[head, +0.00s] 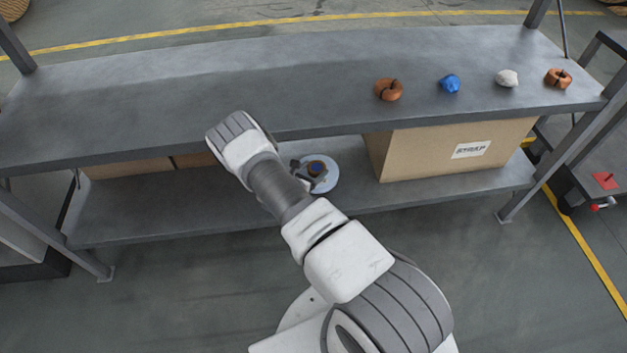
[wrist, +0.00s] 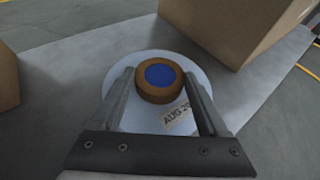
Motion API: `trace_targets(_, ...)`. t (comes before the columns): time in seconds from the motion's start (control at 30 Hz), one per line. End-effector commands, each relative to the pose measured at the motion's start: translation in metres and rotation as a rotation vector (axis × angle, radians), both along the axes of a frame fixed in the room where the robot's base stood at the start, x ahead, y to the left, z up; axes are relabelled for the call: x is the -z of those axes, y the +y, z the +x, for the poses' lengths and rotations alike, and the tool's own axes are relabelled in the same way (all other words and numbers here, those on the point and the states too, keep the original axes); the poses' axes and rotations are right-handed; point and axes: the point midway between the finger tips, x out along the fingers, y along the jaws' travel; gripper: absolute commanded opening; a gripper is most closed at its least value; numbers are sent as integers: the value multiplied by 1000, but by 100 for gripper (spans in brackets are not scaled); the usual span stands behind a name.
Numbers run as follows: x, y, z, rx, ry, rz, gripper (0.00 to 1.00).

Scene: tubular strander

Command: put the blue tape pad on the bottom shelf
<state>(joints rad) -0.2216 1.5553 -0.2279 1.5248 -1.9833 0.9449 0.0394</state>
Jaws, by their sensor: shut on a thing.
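The blue tape pad (wrist: 122,112) is a flat pale-blue disc with a brown ring, a blue centre and a dated label on top. My gripper (wrist: 160,77) is shut on it, with one finger on each side of the brown ring. In the head view the pad (head: 328,182) shows beside my forearm, over the bottom shelf (head: 190,214), below the upper shelf's front edge. I cannot tell whether the pad touches the shelf. My gripper (head: 303,172) is partly hidden by my arm there.
A labelled cardboard box (head: 420,155) stands on the bottom shelf right of the pad, another (head: 130,169) to the left. The upper shelf (head: 190,95) overhangs them. It carries two copper-coloured coils (head: 388,90), a blue lump (head: 449,84) and a white lump (head: 507,78). The front-left bottom shelf is clear.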

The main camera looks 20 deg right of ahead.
Motion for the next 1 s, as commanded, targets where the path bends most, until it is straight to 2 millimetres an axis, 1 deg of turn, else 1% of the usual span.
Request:
trace_targets(0.03, 5, -3, 5, 2, -3, 1, 4)
trace_targets(0.1, 6, -4, 9, 0, -1, 0, 4)
trace_targets(0.17, 9, -5, 10, 0, 0, 0, 4)
trace_targets(0.23, 15, -5, 10, 0, 0, 0, 4)
trace_targets(0.43, 45, -5, 9, 2, 1, 0, 4)
trace_targets(0.5, 48, -5, 10, 1, 0, -1, 4)
trace_targets(0.7, 45, -5, 10, 0, -1, -1, 4)
trace_targets(0.83, 49, -5, 10, 0, -1, -1, 4)
trace_targets(0.87, 49, -4, 10, 0, 0, 0, 79)
trace_targets(0.9, 49, -4, 10, 0, 0, 0, 86)
trace_targets(0.97, 49, -4, 10, 0, 0, 0, 97)
trace_targets(1.0, 49, -5, 10, 0, 0, 0, 100)
